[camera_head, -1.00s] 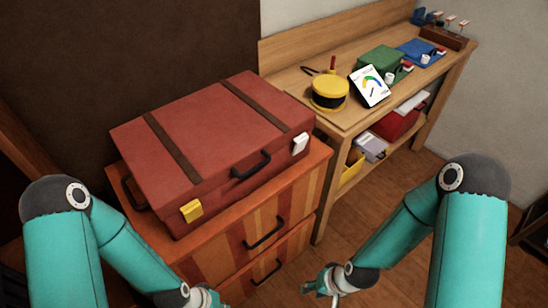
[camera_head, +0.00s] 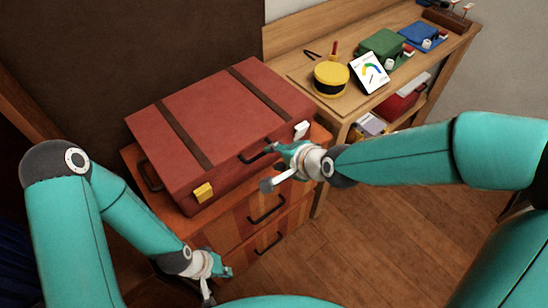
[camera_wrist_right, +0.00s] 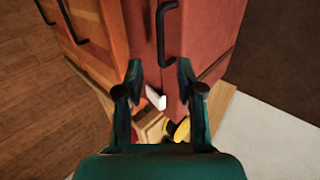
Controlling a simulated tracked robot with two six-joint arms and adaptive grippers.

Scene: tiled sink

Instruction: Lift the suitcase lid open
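The red suitcase (camera_head: 215,120) with dark straps lies on a striped drawer cabinet (camera_head: 235,230), its lid down. Its front has a yellow latch (camera_head: 203,192), a black handle (camera_head: 257,154) and a white latch (camera_head: 301,130). My right gripper (camera_head: 277,167) is open in front of the handle's right part, below the white latch. In the right wrist view its fingers (camera_wrist_right: 160,80) are apart, with the white latch (camera_wrist_right: 155,98) showing between them and the suitcase (camera_wrist_right: 205,45) beyond. Contact cannot be told. My left gripper (camera_head: 217,280) is low before the cabinet, its fingers apart and empty.
A wooden workbench (camera_head: 310,85) stands at the right, with a yellow drum (camera_head: 331,78), a gauge card (camera_head: 369,73), a green box (camera_head: 382,43) and a blue box (camera_head: 419,34). The suitcase's back is near the dark wall (camera_head: 120,50). Floor is free at front right.

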